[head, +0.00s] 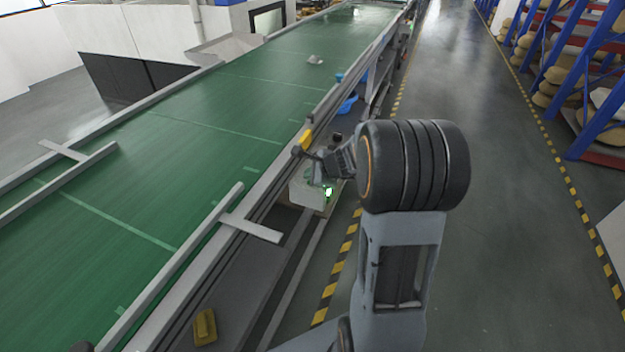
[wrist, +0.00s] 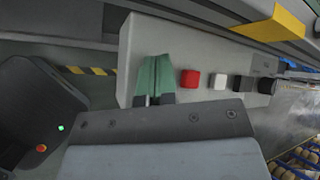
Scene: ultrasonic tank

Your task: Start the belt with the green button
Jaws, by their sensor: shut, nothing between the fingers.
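The pale control box (wrist: 205,50) sits beside the belt frame and fills the middle of the wrist view. It also shows in the head view (head: 308,195). On its face are a red button (wrist: 190,79), a white button (wrist: 220,81) and dark knobs (wrist: 243,83). My gripper (wrist: 153,80) has its green-tipped fingers together and empty, over the box face left of the red button. No separate green button shows; the fingertips hide that part of the face. Contact cannot be told. The green belt (head: 200,125) runs along the left in the head view.
A yellow piece (wrist: 270,22) is on the rail above the box. A grey crossbar (head: 250,228) and a yellow block (head: 205,327) lie nearer along the belt side. A small grey item (head: 315,60) lies on the belt. The aisle floor (head: 500,200) at right is clear, with shelves beyond.

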